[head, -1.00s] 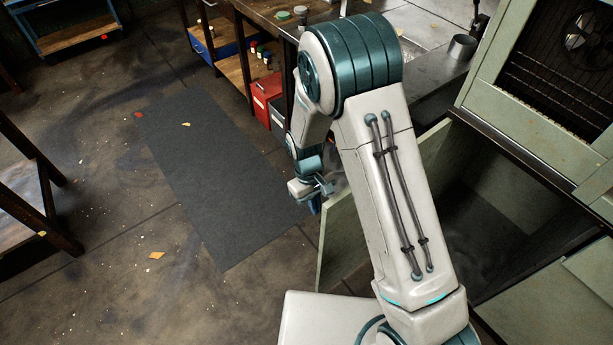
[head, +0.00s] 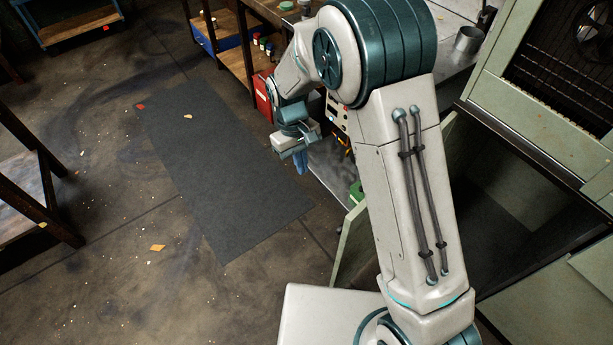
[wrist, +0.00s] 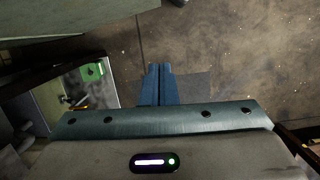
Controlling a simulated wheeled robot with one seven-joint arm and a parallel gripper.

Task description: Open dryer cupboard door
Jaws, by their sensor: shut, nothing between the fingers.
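The dryer cupboard (head: 558,155) is pale green and stands at the right in the head view. Its lower compartment (head: 500,205) is dark and uncovered. The cupboard door (head: 352,246) is a pale green panel swung out to the left, partly hidden behind my arm. My gripper (head: 302,162) is beyond the door's free edge, up and left of it in the picture, and apart from it. In the wrist view my gripper (wrist: 158,70) has its blue fingers together with nothing between them. A pale green panel, probably the door (wrist: 60,22), fills the upper left there.
A dark mat (head: 222,170) lies on open floor to the left. A workbench with shelves (head: 236,60) and a red box (head: 264,95) stands behind my gripper. A metal cup (head: 468,39) is on the counter. A wooden table (head: 40,190) is at the left edge.

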